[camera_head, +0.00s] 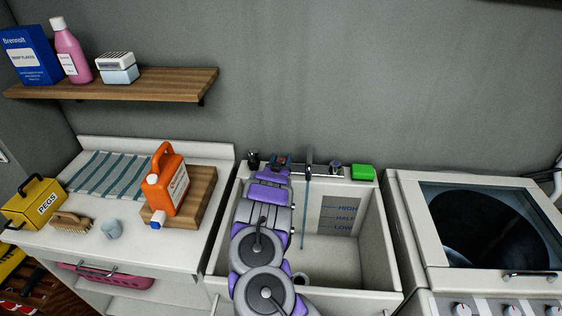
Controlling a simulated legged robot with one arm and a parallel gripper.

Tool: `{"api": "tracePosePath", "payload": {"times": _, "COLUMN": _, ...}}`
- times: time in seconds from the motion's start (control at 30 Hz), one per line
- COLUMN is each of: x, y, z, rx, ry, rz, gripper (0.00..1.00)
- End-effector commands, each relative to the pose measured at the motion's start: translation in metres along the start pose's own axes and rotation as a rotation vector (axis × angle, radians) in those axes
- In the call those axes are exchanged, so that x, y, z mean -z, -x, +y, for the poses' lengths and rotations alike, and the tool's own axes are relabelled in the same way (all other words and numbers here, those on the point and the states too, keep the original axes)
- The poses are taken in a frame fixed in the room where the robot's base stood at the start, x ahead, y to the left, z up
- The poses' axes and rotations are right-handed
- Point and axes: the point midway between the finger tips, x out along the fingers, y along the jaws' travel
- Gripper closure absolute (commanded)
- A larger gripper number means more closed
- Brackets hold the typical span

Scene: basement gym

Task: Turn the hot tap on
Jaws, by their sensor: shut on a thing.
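A white utility sink (383,245) stands in the middle, with its tap fittings along the back ledge. My arm reaches over the sink's left side, and my gripper (280,166) is at the left end of the fittings. It is shut on the hot tap (282,160), a small dark handle with a reddish part, mostly hidden by the gripper. The grey spout (309,157) stands just to the right. A thin blue-grey strip (305,210) runs down from it into the basin; I cannot tell whether it is water. The other tap (336,167) is further right.
A green sponge-like block (363,172) and a dark small item (253,160) sit on the ledge. An orange jug (166,182) stands on a wooden board left of the sink. A washing machine (408,215) is at right. A wooden shelf (170,85) hangs upper left.

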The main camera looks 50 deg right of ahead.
Motion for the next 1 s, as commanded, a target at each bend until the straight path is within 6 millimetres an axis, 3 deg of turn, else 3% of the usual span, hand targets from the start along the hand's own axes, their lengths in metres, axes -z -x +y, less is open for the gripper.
{"api": "tracePosePath", "payload": {"times": 0.57, "x": -0.0023, "y": 0.0009, "z": -0.0015, "rx": -0.029, "ry": 0.001, "rz": -0.005, "gripper": 0.74}}
{"api": "tracePosePath", "payload": {"times": 0.6, "x": -0.0023, "y": 0.0009, "z": -0.0015, "rx": -0.029, "ry": 0.001, "rz": -0.005, "gripper": 0.43}}
{"api": "tracePosePath", "payload": {"times": 0.8, "x": -0.0006, "y": 0.0008, "z": -0.0005, "rx": -0.03, "ry": 0.0, "rz": -0.002, "gripper": 0.23}}
{"api": "tracePosePath", "payload": {"times": 1.0, "x": 0.0009, "y": 0.0012, "z": -0.0004, "rx": -0.031, "ry": -0.001, "rz": 0.001, "gripper": 0.23}}
